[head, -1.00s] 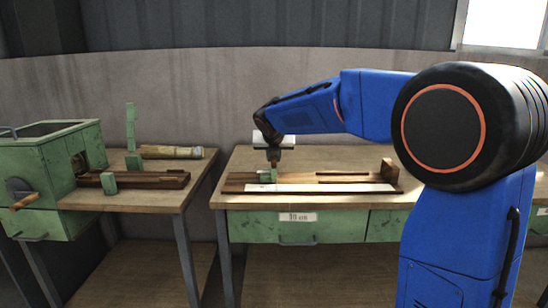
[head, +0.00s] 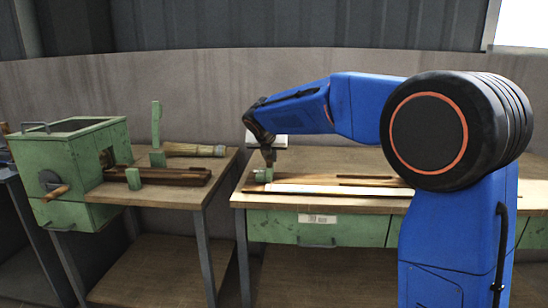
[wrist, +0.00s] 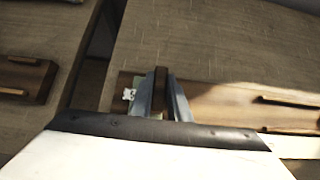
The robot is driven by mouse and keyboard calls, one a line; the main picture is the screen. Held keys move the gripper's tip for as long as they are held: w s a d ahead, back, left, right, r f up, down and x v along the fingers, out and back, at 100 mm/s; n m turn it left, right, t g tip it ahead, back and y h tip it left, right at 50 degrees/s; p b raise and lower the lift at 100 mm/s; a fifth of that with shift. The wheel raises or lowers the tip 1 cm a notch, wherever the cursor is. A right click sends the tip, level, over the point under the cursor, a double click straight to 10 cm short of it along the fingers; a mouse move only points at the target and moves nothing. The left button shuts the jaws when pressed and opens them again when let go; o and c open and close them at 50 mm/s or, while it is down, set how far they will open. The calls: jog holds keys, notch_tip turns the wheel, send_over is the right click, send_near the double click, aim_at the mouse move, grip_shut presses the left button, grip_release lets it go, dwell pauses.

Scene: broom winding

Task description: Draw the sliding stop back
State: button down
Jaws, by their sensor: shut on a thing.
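The sliding stop (head: 261,175) is a small green block near the left end of a long brown wooden board (head: 250,188) on the right bench. My gripper (head: 268,160) reaches down to it from above. In the wrist view, my gripper (wrist: 162,98) is shut on a narrow brown upright piece, which appears to be the stop's grip. A bit of green with a small white mark shows just left of the fingers. The lower part of the stop is hidden by the fingers there.
A pale strip (head: 320,190) lies along the board's front. Left, across a gap, a second bench (head: 190,195) holds a green cranked box (head: 85,140), a dark slotted rail (head: 170,175) and a bundle (head: 195,150). A wall stands behind.

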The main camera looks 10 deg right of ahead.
jog(key=shift+a, duration=0.15)
jog(key=c, duration=1.7)
grip_release()
jog(key=shift+a, duration=0.15)
jog(key=v, duration=1.7)
jog(key=shift+s+r, duration=0.1)
jog(key=shift+s, duration=0.05)
